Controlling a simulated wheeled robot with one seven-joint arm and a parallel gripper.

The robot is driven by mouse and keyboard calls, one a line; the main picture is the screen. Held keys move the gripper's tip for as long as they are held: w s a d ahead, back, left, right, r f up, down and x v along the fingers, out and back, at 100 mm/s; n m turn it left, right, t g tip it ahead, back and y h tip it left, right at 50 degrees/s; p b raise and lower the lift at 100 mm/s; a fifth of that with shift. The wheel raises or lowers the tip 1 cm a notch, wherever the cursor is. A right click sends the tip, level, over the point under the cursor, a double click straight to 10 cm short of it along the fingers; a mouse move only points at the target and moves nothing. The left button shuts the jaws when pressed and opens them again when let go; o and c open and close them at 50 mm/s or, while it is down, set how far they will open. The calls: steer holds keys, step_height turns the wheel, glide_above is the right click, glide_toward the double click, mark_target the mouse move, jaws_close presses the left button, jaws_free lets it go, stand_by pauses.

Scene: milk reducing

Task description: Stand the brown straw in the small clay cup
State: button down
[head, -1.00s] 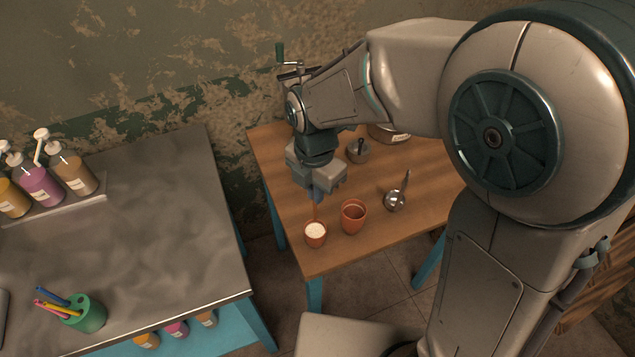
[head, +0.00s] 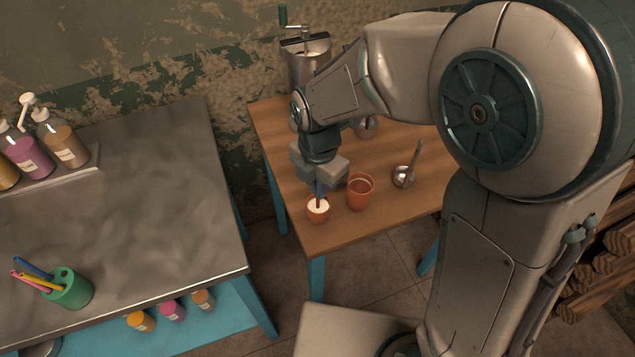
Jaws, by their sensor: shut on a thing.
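The small clay cup (head: 318,216) stands near the front left corner of the wooden table, with white liquid in it. My gripper (head: 319,190) is directly above the cup, pointing down, its fingertips close to the rim. It is shut on the brown straw (head: 318,201), of which only a short, thin piece shows between the fingertips and the white liquid. The straw's lower end seems to be inside the cup's mouth; whether it touches the bottom cannot be seen. The rest of the straw is hidden by my gripper.
A larger clay cup (head: 359,195) stands just right of the small one. A metal ladle (head: 404,177) lies further right, and a metal pot (head: 366,127) is behind. A crank machine (head: 305,62) stands at the back. A grey table (head: 150,215) is at left.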

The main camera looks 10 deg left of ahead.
steer(key=shift+f, duration=0.35)
steer(key=c, duration=1.1)
jaws_free()
steer(key=shift+r+p, duration=2.5)
steer(key=shift+r, duration=1.1)
steer(key=shift+f, duration=0.1)
